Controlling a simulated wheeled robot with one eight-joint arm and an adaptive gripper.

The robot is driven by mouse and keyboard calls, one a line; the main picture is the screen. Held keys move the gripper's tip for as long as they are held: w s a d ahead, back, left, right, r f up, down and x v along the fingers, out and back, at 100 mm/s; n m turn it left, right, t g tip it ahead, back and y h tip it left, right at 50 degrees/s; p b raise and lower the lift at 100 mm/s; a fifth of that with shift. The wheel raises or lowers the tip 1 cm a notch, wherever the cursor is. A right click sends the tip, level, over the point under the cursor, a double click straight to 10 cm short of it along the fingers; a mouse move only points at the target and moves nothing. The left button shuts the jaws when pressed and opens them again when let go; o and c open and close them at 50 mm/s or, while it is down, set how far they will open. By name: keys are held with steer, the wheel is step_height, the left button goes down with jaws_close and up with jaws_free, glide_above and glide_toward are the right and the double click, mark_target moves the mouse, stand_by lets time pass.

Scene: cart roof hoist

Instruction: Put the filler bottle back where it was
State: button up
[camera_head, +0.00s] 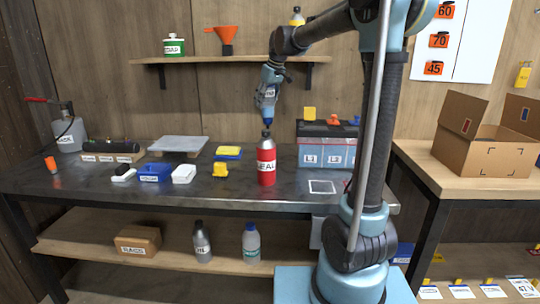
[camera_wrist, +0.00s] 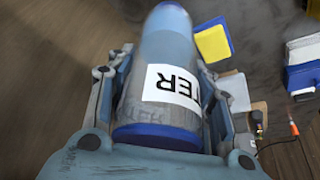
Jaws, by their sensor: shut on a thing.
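My gripper (camera_head: 266,97) points down above the bench and is shut on a grey-blue bottle (camera_wrist: 167,45), which I take to be the filler bottle. In the wrist view the bottle lies between my fingers. It has a dark blue band at the near end and a white label whose visible letters read "TER". In the head view its blue lower end (camera_head: 267,121) shows just above the red bottle marked SEAL (camera_head: 266,165). I cannot tell whether they touch. A white outlined square (camera_head: 322,187) on the bench is empty.
A battery-like box (camera_head: 326,152) stands right of the red bottle. A shelf (camera_head: 215,59) is behind; two bottles stand on the lower shelf (camera_head: 90,248).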

mark_target(273, 101)
steer(key=shift+d, duration=0.15)
steer(key=shift+f, duration=5.3)
steer(key=o, duration=1.4)
steer(key=shift+c, duration=0.2)
steer(key=v, duration=1.2)
steer(key=shift+r, duration=0.35)
